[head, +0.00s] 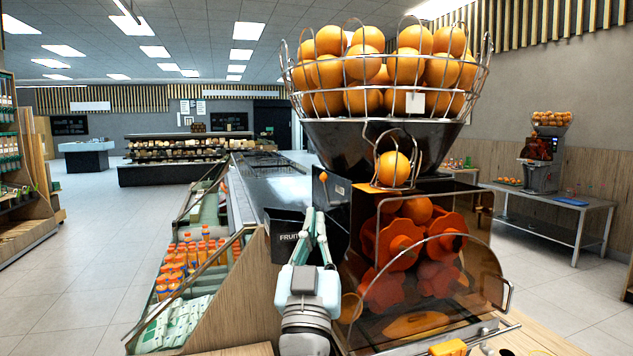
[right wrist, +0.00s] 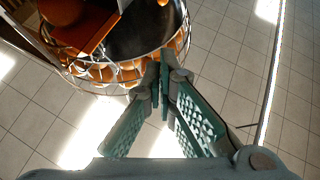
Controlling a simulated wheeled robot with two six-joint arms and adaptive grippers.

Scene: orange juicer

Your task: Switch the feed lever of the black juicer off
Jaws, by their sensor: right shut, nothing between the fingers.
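The black juicer (head: 345,207) stands at the right of centre in the head view, with a wire basket of oranges on top and orange-red squeezing parts behind a clear cover. A small orange knob (head: 323,177), which looks like the end of the feed lever, sticks out on its left side. My right gripper (head: 314,213) points up beside the juicer's left side, a little below the knob. Its fingers are shut and empty. In the right wrist view the green fingertips (right wrist: 165,62) meet near the basket rim; contact cannot be told. My left gripper is not in view.
A black "FRUIT" box (head: 288,238) sits just left of my right gripper. A sloped display of juice bottles (head: 190,258) stands further left. A second juicer (head: 543,165) is on a metal table (head: 560,197) at the back right. The floor at left is clear.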

